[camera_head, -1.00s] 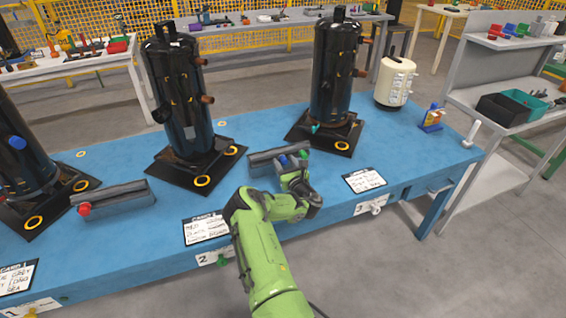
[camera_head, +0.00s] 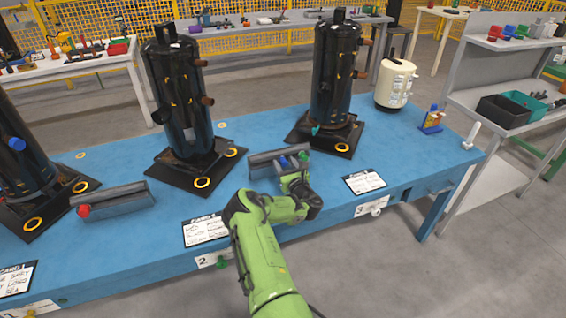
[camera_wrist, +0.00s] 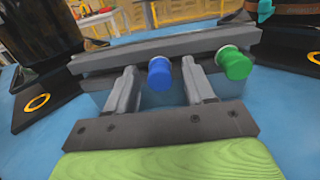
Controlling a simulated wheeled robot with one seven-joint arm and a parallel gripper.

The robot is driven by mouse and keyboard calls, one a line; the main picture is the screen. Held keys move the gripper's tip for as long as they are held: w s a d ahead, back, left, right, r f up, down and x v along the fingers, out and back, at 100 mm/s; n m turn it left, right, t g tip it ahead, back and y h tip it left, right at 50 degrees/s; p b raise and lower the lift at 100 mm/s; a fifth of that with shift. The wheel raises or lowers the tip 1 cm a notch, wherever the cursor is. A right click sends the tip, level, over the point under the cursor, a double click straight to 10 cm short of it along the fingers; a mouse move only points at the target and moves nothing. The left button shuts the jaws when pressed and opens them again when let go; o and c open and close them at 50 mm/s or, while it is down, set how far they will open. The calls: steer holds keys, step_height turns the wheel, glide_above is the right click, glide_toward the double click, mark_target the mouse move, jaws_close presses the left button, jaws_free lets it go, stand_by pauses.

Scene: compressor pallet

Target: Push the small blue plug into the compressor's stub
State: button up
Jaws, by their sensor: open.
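The small blue plug (camera_wrist: 160,73) stands at the grey rack (camera_wrist: 110,62) and shows between my gripper's (camera_wrist: 160,85) two open fingers. The fingers are apart, with a gap on both sides of the plug. In the head view my gripper (camera_head: 293,177) is at the front of the rack (camera_head: 262,164), by the blue plug (camera_head: 284,161). Black compressors stand upright on the blue bench, one in the middle (camera_head: 180,95), one at right (camera_head: 334,75) and one at far left (camera_head: 20,150). I cannot tell which stub belongs to the plug.
A larger green plug (camera_wrist: 236,63) stands just right of the right finger. A second grey rack (camera_head: 120,200) with a red plug (camera_head: 84,211) lies left. Cards lie along the bench's (camera_head: 110,258) front edge. A cream tank (camera_head: 394,82) stands far right.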

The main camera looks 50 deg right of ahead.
stand_by(0.5)
jaws_close()
steer(key=shift+b+v, duration=0.8)
steer(key=shift+v, duration=2.25)
